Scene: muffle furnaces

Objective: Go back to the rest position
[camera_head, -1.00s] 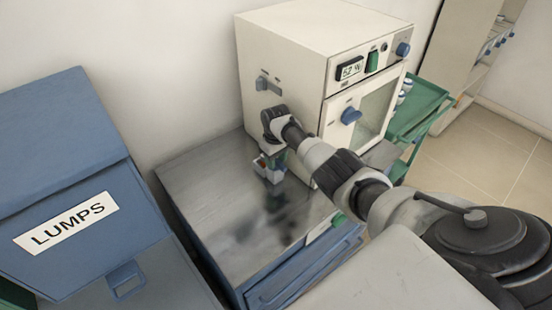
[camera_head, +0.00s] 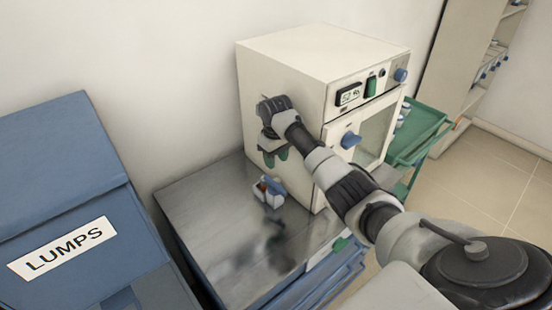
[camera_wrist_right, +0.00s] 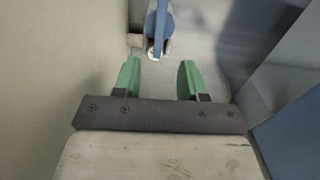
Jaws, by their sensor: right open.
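My right gripper (camera_head: 274,158) is open and empty, raised in front of the side of the cream furnace (camera_head: 290,75) in the head view. Its two green fingers stand apart in the right wrist view (camera_wrist_right: 158,80). Below it, a small white holder (camera_head: 268,196) with blue and reddish parts stands on the metal bench top, apart from the fingers. In the right wrist view a blue and white object (camera_wrist_right: 158,28) shows beyond the fingertips. My left gripper is in neither view.
The metal bench top (camera_head: 215,225) is mostly bare. A blue bin labelled LUMPS (camera_head: 60,180) stands at the left. A green cart (camera_head: 420,135) is right of the furnace, with a shelf unit (camera_head: 465,75) behind. A wall runs behind the bench.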

